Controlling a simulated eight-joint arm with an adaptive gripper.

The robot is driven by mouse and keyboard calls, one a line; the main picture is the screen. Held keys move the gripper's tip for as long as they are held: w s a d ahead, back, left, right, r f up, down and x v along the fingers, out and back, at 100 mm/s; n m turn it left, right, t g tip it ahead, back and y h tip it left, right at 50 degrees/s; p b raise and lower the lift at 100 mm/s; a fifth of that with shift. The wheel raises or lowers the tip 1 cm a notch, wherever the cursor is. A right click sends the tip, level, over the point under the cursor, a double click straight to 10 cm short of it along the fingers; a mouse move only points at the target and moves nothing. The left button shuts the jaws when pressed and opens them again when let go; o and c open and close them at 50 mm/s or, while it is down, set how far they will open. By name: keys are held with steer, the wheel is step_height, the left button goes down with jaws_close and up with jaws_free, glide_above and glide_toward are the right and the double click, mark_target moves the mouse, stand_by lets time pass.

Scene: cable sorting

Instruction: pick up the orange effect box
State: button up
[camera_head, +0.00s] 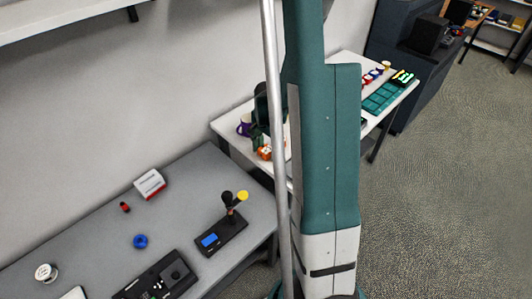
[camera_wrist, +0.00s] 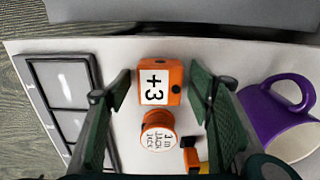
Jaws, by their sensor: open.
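The orange effect box (camera_wrist: 174,83) lies on the white table between the fingers of my gripper (camera_wrist: 158,92) in the wrist view. It has a white label with "+3" on its top. My gripper is open, with a green finger on each side of the box and a gap on both sides. In the head view the box (camera_head: 265,153) is small, on the near part of the white table beside my gripper (camera_head: 259,140). My arm hides part of that table in the head view.
An orange jar with a white "1/4 in jack" lid (camera_wrist: 159,139) stands close to the box. A purple mug (camera_wrist: 276,112) is to the right, a grey compartment tray (camera_wrist: 62,85) to the left. The white table's edge (camera_wrist: 130,42) is just beyond the box.

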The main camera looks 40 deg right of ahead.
mark_target(266, 149)
steer(key=c, duration=1)
steer(key=shift+r, duration=0.15)
steer(key=shift+r+p, duration=0.35)
steer(key=shift+r, duration=4.55)
